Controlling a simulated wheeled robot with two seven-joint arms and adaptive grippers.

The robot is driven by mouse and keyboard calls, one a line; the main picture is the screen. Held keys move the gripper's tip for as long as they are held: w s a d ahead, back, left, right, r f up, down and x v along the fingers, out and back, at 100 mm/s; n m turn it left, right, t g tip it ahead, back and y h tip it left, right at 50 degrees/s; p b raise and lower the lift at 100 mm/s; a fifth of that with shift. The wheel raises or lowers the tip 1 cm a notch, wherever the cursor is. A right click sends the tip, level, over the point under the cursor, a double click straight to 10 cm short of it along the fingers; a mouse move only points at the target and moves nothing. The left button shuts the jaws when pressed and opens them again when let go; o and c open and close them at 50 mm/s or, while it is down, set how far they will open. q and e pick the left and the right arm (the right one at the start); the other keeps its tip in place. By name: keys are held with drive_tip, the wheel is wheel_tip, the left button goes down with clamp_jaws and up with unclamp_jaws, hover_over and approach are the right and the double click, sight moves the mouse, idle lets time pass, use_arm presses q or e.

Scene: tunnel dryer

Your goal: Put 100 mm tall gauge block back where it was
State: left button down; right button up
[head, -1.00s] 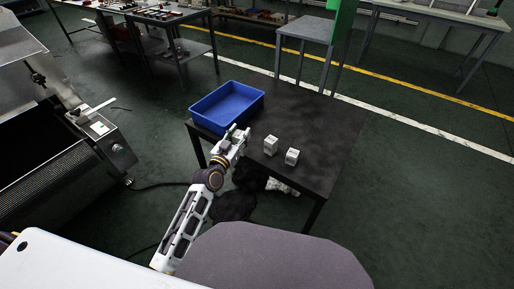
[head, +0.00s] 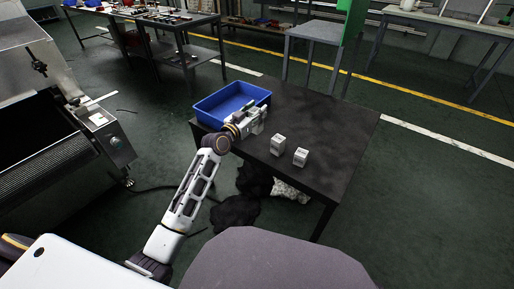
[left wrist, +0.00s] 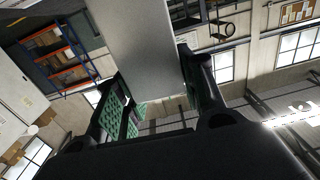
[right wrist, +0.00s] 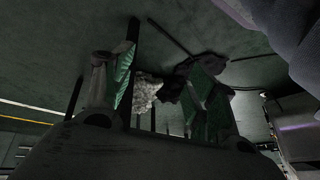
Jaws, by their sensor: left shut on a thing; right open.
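My left gripper (head: 258,119) is shut on a pale grey block (left wrist: 145,50), which stands out between its fingers in the left wrist view. In the head view this gripper is above the black table, at the near right corner of the blue bin; the held block is hard to separate from it there. Two small pale blocks (head: 278,145) and (head: 300,157) stand upright on the table, to the right of and nearer than the gripper. My right gripper (right wrist: 165,85) is open and empty in the right wrist view, and out of the head view.
The blue bin (head: 214,118) sits at the left corner of the black table (head: 335,140). The table's right and far parts are clear. A grey machine (head: 55,130) stands at the left. Dark and white cloths (head: 290,190) lie below the table.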

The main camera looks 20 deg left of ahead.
sight(257, 126)
use_arm(q)
drive_tip(key=shift+w+a+r+h+b, duration=0.1)
drive_tip(key=shift+w+r+h+b, duration=0.05)
drive_tip(key=shift+w+r+b, duration=0.3)
drive_tip(key=shift+w+a+r+h+b, duration=0.15)
drive_tip(key=shift+w+r+b, duration=0.1)
drive_tip(key=shift+w+b, duration=0.25)
use_arm(e)
drive_tip(key=shift+s+a+r, duration=0.1)
drive_tip(key=shift+a+r, duration=0.1)
drive_tip(key=shift+r, duration=0.6)
drive_tip(key=shift+s+a+r, duration=0.1)
drive_tip(key=shift+a+r, duration=0.1)
drive_tip(key=shift+r, duration=0.6)
use_arm(q)
drive_tip(key=shift+d, duration=0.1)
drive_tip(key=shift+f+b, duration=1.35)
drive_tip(key=shift+f, duration=1.8)
use_arm(e)
drive_tip(key=shift+t+y, duration=0.6)
drive_tip(key=shift+t, duration=0.1)
drive_tip(key=shift+w+a+f, duration=0.1)
drive_tip(key=shift+a+f, duration=0.1)
drive_tip(key=shift+f, duration=0.75)
drive_tip(key=shift+w+a+f, duration=0.1)
drive_tip(key=shift+a+f, duration=0.1)
drive_tip(key=shift+f, duration=0.8)
drive_tip(key=shift+a+f, duration=0.2)
drive_tip(key=shift+f, duration=0.75)
